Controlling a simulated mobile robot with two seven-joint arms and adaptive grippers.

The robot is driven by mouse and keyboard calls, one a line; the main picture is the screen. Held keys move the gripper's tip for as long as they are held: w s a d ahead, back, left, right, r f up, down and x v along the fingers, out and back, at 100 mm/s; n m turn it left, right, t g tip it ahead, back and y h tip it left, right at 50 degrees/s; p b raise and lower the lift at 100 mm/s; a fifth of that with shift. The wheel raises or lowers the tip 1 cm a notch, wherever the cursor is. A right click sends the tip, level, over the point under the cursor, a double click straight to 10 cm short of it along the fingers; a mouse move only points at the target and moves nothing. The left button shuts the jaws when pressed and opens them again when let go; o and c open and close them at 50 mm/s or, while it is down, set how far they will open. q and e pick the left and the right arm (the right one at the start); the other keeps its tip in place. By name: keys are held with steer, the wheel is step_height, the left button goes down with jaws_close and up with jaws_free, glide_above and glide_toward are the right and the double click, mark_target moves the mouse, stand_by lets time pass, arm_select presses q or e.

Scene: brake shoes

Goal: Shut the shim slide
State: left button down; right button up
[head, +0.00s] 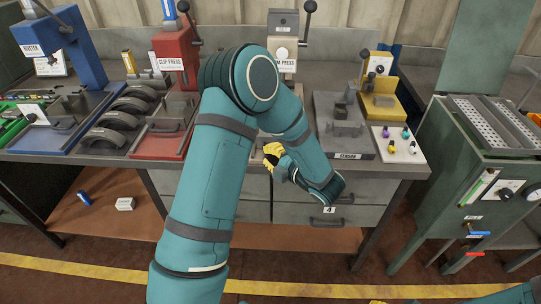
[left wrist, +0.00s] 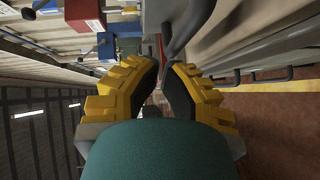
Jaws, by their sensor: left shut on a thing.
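The shim press (head: 283,45), a grey press whose label is partly covered, stands at the back middle of the bench. My left arm crosses in front of it and hides most of its slide. My left gripper (head: 271,156), with yellow fingers, is at the bench's front edge below the press. In the left wrist view the left gripper (left wrist: 163,72) is closed on a grey handle (left wrist: 184,28), seemingly the shim slide's. How far the slide stands out is hidden. Only a sliver of yellow, seemingly my right gripper (head: 377,301), shows at the bottom edge.
The red clip press (head: 174,52) and its red tray stand left of my arm, with dark brake shoes (head: 108,132) beside them. A grey fixture (head: 342,128) and a white board (head: 398,146) with coloured pegs lie to the right. Grey drawers (head: 360,215) are under the bench.

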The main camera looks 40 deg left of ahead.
arm_select(q)
steer(key=w+a, duration=0.1)
steer(key=w, duration=0.1)
steer(key=w+a, duration=0.2)
steer(key=w, duration=0.1)
steer(key=w+a, duration=0.1)
steer(key=w, duration=0.1)
steer(key=shift+w+a, duration=0.15)
steer(key=shift+a, duration=0.1)
